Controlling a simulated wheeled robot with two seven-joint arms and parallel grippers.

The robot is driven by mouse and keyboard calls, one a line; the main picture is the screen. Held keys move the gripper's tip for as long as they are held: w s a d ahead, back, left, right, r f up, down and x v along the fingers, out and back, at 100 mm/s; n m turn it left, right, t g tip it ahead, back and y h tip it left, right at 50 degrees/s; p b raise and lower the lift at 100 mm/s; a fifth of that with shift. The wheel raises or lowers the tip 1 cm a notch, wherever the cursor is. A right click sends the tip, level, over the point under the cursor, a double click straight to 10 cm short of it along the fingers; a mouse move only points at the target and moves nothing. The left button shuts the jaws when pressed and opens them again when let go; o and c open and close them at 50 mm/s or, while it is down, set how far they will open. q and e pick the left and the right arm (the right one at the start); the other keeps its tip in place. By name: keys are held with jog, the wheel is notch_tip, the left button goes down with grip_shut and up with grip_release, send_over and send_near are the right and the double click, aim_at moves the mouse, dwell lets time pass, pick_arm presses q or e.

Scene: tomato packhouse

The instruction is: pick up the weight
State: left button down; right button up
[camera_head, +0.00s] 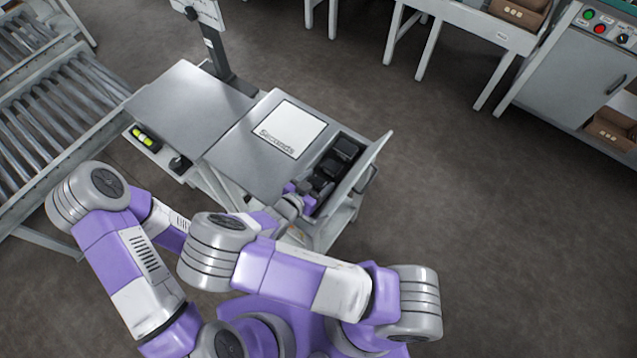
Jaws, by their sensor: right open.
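Several dark, blocky weights (343,150) sit in a narrow grey holder (372,160) at the right end of the workbench. My right gripper (309,197) is at the near end of this holder, close beside the nearest dark block. It is open and small in view, and I cannot tell whether it touches a block. My right forearm partly hides the area just below it. My left arm is folded at the left, and its gripper is hidden.
A white sheet marked "Seconds" (288,128) lies on the grey bench top (247,150). A post (222,62) stands behind. A side tray (165,158) holds yellow-green items. Roller conveyors (60,125) are at left. Open floor (470,200) lies to the right.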

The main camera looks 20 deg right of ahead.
jog(key=c, duration=1.2)
jog(key=shift+r, duration=0.15)
